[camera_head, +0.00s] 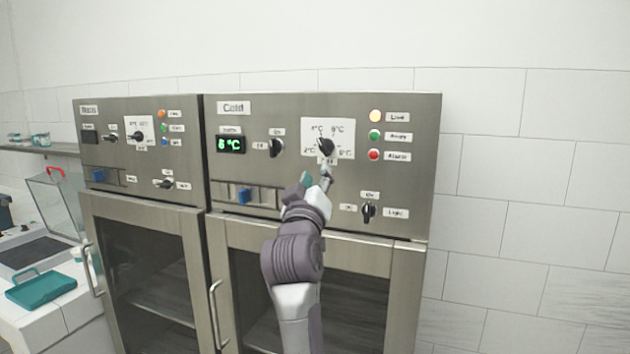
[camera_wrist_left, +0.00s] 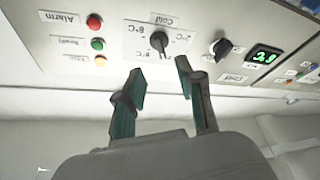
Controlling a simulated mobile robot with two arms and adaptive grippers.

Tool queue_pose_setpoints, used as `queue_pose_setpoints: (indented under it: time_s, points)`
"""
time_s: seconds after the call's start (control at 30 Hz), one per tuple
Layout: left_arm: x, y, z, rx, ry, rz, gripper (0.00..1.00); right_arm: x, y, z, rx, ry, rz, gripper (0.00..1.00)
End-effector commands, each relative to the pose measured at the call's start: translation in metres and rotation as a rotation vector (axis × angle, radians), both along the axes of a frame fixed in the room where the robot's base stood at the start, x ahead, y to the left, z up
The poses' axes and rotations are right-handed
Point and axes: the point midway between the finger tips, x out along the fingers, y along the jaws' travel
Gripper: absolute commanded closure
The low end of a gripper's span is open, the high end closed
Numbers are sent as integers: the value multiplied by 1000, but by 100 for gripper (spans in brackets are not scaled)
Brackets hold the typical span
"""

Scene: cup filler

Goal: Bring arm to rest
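My left gripper (camera_head: 317,174) is in front of the Cold cabinet's control panel, just below the temperature dial (camera_head: 326,147). In the left wrist view its teal-padded fingers (camera_wrist_left: 160,76) are spread apart with nothing between them. The black dial (camera_wrist_left: 159,42) shows beyond the fingertips, and a gap seems to lie between them and it. My right gripper is in neither view.
A second steel cabinet (camera_head: 139,143) stands to the left. Both cabinets have glass doors with vertical handles (camera_head: 215,315). Other knobs, such as the Light knob (camera_head: 368,211), stick out nearby. The tiled wall at right is clear.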

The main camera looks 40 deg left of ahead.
Motion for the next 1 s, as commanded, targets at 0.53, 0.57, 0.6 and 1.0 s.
queue_pose_setpoints:
  time_s: [0.53, 0.57, 0.6, 1.0]
  points:
    - [-8, -3, -3, 0, -1, 1, 62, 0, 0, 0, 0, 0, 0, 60]
    - [-8, -3, -3, 0, -1, 1, 62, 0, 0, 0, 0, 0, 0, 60]
    - [-8, -3, -3, 0, -1, 1, 62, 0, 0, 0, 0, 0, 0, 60]
    - [-11, -43, -155, 117, 399, -88, 62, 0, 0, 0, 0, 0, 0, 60]
